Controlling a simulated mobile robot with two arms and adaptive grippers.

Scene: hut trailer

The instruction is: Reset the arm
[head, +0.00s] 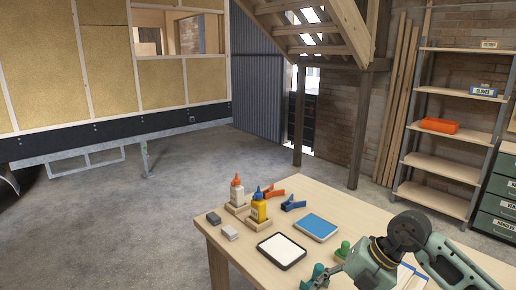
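My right arm comes in from the lower right over the wooden table (222,250). Its gripper (322,279) is low over the table's front part, near a green knob-like object (343,250). The fingers are small and partly cut off by the bottom edge, so I cannot tell whether they are open or shut, or whether they hold anything. My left arm and gripper are not in view.
On the table are a white-topped tray (281,250), a blue pad (316,227), two glue bottles (259,208) on wooden blocks, an orange clamp (273,194), a blue clamp (293,203) and small grey blocks (214,218). A shelf rack (440,168) stands right.

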